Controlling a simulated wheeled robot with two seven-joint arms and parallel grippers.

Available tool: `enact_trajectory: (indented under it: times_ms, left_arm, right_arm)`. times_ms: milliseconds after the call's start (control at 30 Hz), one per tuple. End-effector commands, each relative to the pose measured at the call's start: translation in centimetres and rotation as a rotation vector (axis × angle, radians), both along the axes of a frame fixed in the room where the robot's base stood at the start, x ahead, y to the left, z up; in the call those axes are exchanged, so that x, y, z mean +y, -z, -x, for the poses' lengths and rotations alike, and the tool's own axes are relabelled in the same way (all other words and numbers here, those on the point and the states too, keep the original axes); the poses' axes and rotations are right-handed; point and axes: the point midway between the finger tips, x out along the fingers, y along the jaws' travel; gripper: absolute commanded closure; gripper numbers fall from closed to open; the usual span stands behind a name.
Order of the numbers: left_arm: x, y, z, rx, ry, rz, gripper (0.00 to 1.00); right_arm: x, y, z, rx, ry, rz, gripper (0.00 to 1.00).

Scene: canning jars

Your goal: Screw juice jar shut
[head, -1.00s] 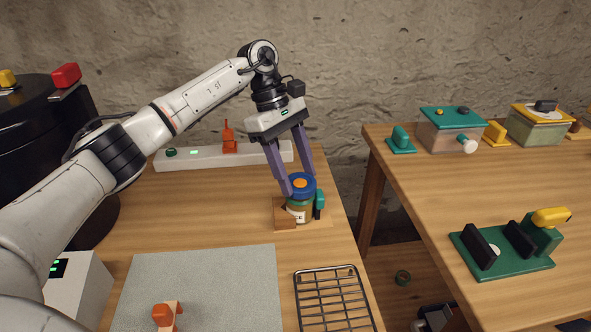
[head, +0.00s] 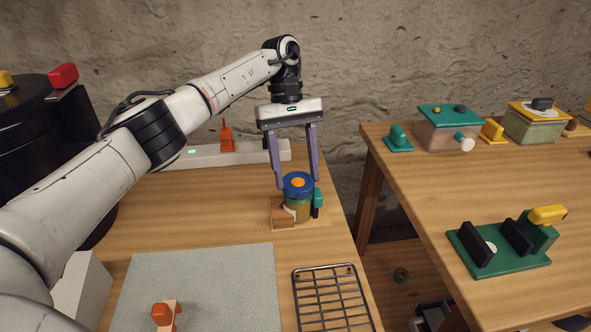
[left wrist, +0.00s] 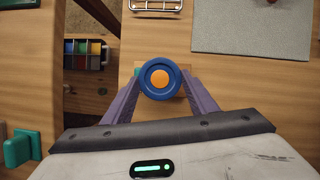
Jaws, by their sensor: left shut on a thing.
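The juice jar (head: 301,211) stands upright in a small wooden holder (head: 318,224), a teal clamp piece (head: 318,198) at its right side. A blue lid (head: 298,191) with an orange centre sits on its mouth; whether it is fully seated I cannot tell. My left gripper (head: 297,184) points down from above, its purple fingers shut on either side of the lid. In the left wrist view the lid (left wrist: 160,78) lies between the fingertips, hiding the jar below. My right gripper is in no view.
A grey mat (head: 200,285) with an orange-topped piece (head: 165,315) and a wire rack (head: 331,299) lie in front. A white strip (head: 208,156) with an orange piece is behind. A second table (head: 420,200) with boxes and a green fixture (head: 505,250) stands right, across a gap.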

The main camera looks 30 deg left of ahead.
Motion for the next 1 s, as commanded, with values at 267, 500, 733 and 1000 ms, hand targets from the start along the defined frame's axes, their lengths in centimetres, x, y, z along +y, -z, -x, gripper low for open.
enact_trajectory:
  times_ms: [267, 500, 733, 1000]
  left_arm:
    - [-0.05, -0.12, -0.03, -0.002, 0.008, 0.001, 0.74]
    - [-0.39, -0.24, -0.25, 0.0, 0.234, -0.001, 0.74]
    - [-0.36, -0.14, -0.27, 0.001, 0.396, 0.0, 0.74]
    - [-0.32, -0.09, -0.26, 0.0, 0.401, 0.001, 0.41]
  right_arm:
    - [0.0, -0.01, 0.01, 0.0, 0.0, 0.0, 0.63]
    - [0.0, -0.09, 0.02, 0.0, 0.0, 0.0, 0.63]
    - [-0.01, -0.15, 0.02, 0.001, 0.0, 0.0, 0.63]
    - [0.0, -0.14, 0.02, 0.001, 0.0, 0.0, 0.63]
